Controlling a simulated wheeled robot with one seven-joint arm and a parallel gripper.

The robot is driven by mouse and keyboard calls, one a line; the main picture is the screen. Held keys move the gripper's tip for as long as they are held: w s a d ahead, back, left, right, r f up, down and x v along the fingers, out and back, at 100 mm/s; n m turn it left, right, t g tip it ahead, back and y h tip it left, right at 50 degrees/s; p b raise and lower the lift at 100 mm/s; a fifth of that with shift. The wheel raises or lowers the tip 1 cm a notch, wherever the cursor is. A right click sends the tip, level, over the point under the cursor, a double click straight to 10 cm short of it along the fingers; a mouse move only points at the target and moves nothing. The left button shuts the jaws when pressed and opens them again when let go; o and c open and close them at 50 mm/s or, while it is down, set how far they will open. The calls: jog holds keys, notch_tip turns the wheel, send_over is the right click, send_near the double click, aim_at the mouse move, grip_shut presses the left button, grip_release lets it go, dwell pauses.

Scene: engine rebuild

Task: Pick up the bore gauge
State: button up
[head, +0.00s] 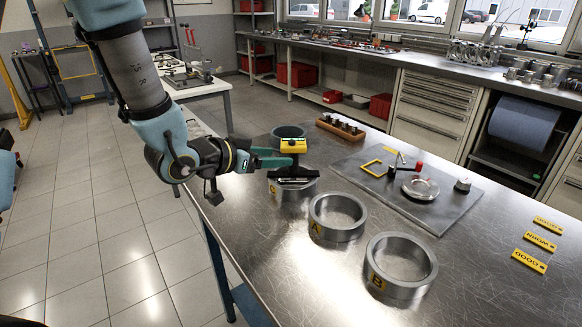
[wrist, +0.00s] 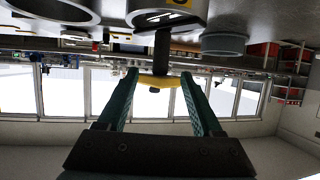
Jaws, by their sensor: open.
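The bore gauge has a yellow head (head: 292,146) on a dark stem, with a wide black crosspiece (head: 293,174) below. It appears upright at the third metal ring (head: 290,193), at or over its top; exact contact is unclear. In the wrist view, which is upside down, the dark stem (wrist: 162,50) runs from the ring to the yellow head (wrist: 160,81). My gripper (head: 278,158) reaches in from the left at the gauge. Its teal fingers (wrist: 160,75) are open, one on each side of the yellow head, with visible gaps.
Ring A (head: 337,218) and ring B (head: 401,266) stand on the metal table to the right front. A grey-blue cup (head: 288,133) is behind the gauge. A grey mat (head: 440,222) holds a piston-like part and small tools. Yellow labels (head: 529,264) lie at right.

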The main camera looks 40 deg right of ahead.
aim_at(292, 177)
jog(key=shift+p+x, duration=1.45)
jog(key=shift+x, duration=2.35)
jog(key=shift+f, duration=0.2)
grip_shut()
